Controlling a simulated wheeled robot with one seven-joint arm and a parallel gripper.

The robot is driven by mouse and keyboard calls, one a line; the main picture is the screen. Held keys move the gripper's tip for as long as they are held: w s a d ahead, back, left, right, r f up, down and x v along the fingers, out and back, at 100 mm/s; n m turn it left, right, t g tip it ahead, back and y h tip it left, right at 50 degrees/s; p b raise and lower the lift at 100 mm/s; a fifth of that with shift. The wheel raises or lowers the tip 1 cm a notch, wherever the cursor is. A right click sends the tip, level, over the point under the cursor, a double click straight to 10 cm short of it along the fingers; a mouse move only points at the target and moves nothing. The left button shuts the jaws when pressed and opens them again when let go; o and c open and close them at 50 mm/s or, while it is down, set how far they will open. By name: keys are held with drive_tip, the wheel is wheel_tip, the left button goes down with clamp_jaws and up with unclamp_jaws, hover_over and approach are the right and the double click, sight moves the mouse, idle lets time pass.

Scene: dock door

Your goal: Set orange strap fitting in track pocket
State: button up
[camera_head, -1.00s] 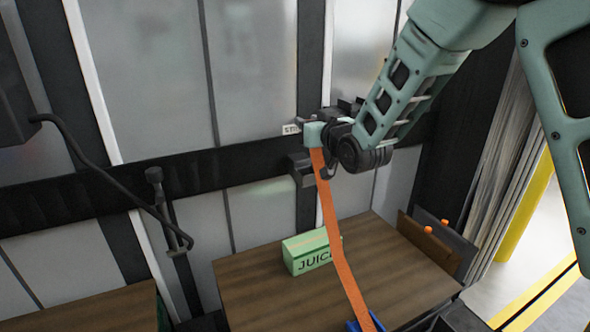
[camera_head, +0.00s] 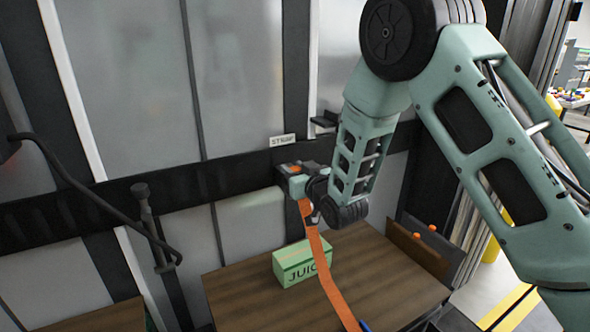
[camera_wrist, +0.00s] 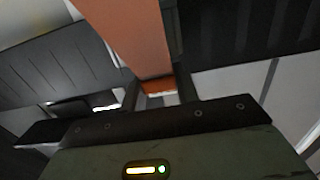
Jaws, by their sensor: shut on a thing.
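The orange strap (camera_head: 322,262) runs from my gripper (camera_head: 299,188) down past the juice box toward a blue thing at the lower edge of the head view. Its upper end, with the fitting, is at my gripper, which is shut on it; the fitting itself is mostly hidden by the jaws. The wrist view shows the strap (camera_wrist: 130,35) as a wide orange band passing between the fingers. The black track (camera_head: 225,178) runs across the wall, with a small STRAP label (camera_head: 283,140) above it. My gripper is at the track below this label. The pocket cannot be made out clearly.
A green juice box (camera_head: 302,262) stands on a brown wooden surface (camera_head: 240,300) below my gripper. Brown and dark panels (camera_head: 420,245) with orange knobs stand at its right end. A black bar with a cable (camera_head: 150,225) hangs at the left.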

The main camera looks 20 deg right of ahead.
drive_tip(key=shift+f, duration=0.1)
drive_tip(key=shift+f+b, duration=0.1)
drive_tip(key=shift+b, duration=0.2)
drive_tip(key=o, duration=1)
